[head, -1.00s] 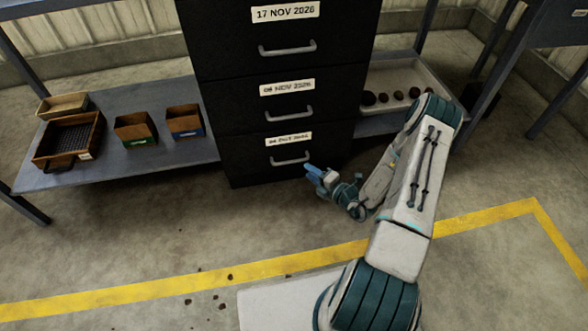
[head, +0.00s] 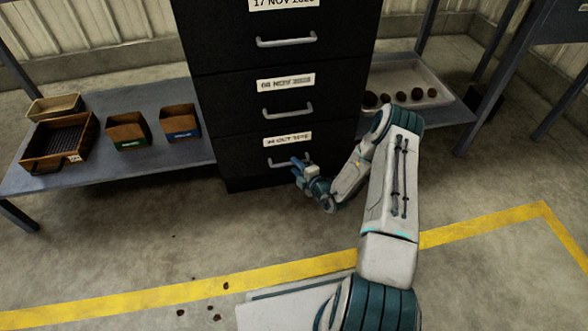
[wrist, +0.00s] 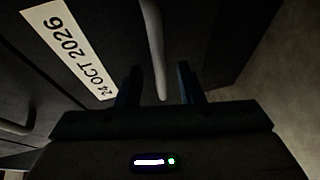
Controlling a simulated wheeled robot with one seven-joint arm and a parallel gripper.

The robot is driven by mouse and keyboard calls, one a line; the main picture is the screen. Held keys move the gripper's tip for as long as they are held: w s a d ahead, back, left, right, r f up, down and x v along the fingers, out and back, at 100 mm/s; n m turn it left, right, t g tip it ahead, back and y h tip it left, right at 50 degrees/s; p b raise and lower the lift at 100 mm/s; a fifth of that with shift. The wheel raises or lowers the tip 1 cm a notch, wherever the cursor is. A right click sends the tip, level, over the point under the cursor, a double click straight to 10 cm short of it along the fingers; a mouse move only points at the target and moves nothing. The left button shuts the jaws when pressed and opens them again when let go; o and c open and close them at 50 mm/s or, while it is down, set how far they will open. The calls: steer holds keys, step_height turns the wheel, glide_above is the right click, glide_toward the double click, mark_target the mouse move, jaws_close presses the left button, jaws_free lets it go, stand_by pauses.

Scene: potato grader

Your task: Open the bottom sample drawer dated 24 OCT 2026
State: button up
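The bottom drawer (head: 250,160) is the lowest of the black cabinet and looks closed. Its label (wrist: 70,50) reads 24 OCT 2026 in the wrist view; the label also shows, blurred, in the head view (head: 287,139). Its grey bar handle (wrist: 153,50) runs between the two fingers of my gripper (wrist: 160,85) in the wrist view. The fingers stand apart on either side of the handle, with a gap visible on both sides. In the head view my gripper (head: 298,168) is at the right part of this handle (head: 276,163) and hides some of it.
The drawers above, labelled 08 NOV (head: 286,82) and 17 NOV (head: 284,4), have similar handles. A shelf (head: 180,155) at left holds small boxes and a crate. A tray (head: 440,99) with potatoes is at right.

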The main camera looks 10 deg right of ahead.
steer(key=shift+x, duration=0.9)
